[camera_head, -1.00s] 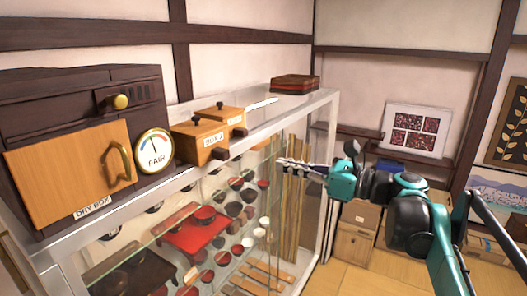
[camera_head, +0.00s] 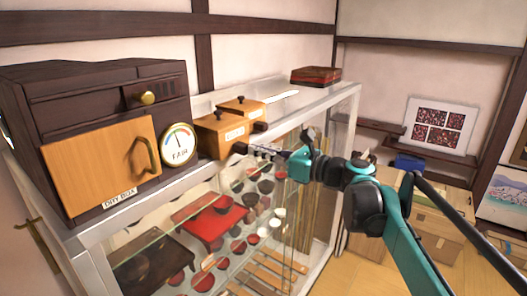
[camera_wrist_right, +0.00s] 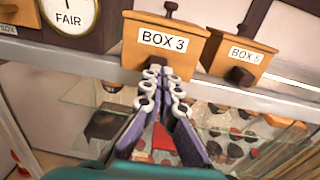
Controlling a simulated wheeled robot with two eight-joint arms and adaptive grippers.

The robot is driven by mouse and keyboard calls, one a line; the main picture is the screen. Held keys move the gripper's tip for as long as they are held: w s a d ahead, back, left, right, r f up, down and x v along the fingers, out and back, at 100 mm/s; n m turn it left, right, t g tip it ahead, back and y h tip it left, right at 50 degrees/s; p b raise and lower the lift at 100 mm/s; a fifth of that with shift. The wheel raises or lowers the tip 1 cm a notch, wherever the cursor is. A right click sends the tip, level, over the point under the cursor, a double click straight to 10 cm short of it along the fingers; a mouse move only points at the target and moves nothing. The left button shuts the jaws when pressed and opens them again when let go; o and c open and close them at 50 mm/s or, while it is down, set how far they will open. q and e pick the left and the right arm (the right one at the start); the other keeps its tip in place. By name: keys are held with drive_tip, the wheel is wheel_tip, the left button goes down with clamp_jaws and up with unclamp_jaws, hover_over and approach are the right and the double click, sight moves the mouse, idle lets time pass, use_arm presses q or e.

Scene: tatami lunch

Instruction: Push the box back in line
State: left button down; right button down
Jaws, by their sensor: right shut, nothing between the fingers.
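A wooden box labelled BOX 3 (camera_head: 217,140) stands on the cabinet top beside the round dial, a dark knob on its front. It shows in the right wrist view (camera_wrist_right: 130,38). A second wooden box, labelled BOX 5 (camera_wrist_right: 236,56), stands to its right there; in the head view it is the farther one (camera_head: 242,106). My right gripper (camera_head: 248,149) is shut and empty. Its tips (camera_wrist_right: 163,75) are at the lower front of BOX 3, over the knob in the wrist view; I cannot tell if they touch. My left gripper is not in view.
The cabinet (camera_head: 345,98) has a glass front with bowls and a red tray (camera_head: 213,229) behind it. A dark dry box (camera_head: 60,95) and the FAIR dial (camera_head: 179,145) stand at left. A dark red stack (camera_head: 316,75) sits at the far end.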

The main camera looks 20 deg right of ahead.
sight(240, 143)
drive_tip(key=x, duration=0.6)
drive_tip(key=shift+w+a, duration=0.1)
drive_tip(key=shift+w, duration=0.05)
drive_tip(key=shift+s, duration=0.25)
